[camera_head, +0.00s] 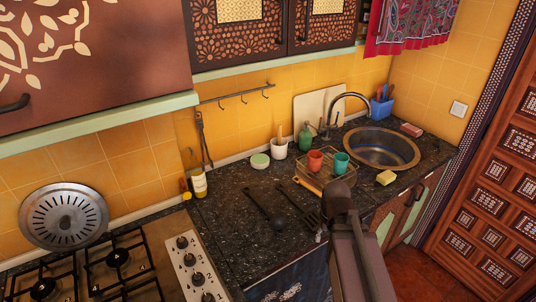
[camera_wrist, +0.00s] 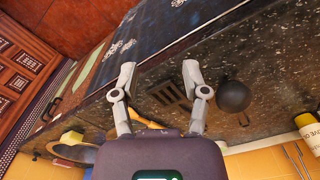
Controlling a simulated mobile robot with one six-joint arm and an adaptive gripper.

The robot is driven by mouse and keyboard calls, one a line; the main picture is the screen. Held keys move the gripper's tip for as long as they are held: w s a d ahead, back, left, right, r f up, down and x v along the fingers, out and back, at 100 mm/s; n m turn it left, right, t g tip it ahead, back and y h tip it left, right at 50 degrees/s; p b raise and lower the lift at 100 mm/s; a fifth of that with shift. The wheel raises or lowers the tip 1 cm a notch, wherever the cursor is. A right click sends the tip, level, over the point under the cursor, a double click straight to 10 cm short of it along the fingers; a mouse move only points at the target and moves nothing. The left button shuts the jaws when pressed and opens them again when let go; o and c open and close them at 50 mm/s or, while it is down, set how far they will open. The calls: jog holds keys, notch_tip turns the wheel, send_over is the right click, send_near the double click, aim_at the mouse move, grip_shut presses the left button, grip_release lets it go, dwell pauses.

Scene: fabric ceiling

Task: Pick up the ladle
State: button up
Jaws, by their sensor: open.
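The black ladle (camera_head: 276,222) lies on the dark speckled counter (camera_head: 228,222), its round bowl toward the front edge. In the wrist view the ladle's bowl (camera_wrist: 233,96) is just right of my gripper (camera_wrist: 159,72); its handle is hard to make out there. My gripper is open, with its two grey fingers apart and nothing held. A black slotted turner (camera_head: 311,217) lies right of the ladle in the head view. Its slotted head (camera_wrist: 170,93) shows between my fingers, nearer the right one. In the head view my arm hides most of the gripper.
A wire rack with a red cup (camera_head: 315,160) and a teal cup (camera_head: 341,162) stands behind the utensils. The sink (camera_head: 380,147) is to the right, the gas stove (camera_head: 120,262) to the left. An oil bottle (camera_head: 199,183) stands by the wall. Counter left of the ladle is clear.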

jog(key=w+a+r+n+p, duration=0.2)
jog(key=w+a+n, duration=0.4)
jog(key=w+a, duration=1.4)
jog(key=shift+w+r+n, duration=0.3)
jog(key=shift+w, duration=0.3)
jog(key=shift+f, duration=0.2)
jog(key=b, duration=0.8)
send_over(266, 210)
notch_tip(266, 210, down, 8)
jog(key=shift+f, duration=0.15)
jog(key=shift+f+b, duration=2.6)
jog(key=shift+b, duration=0.1)
grip_shut()
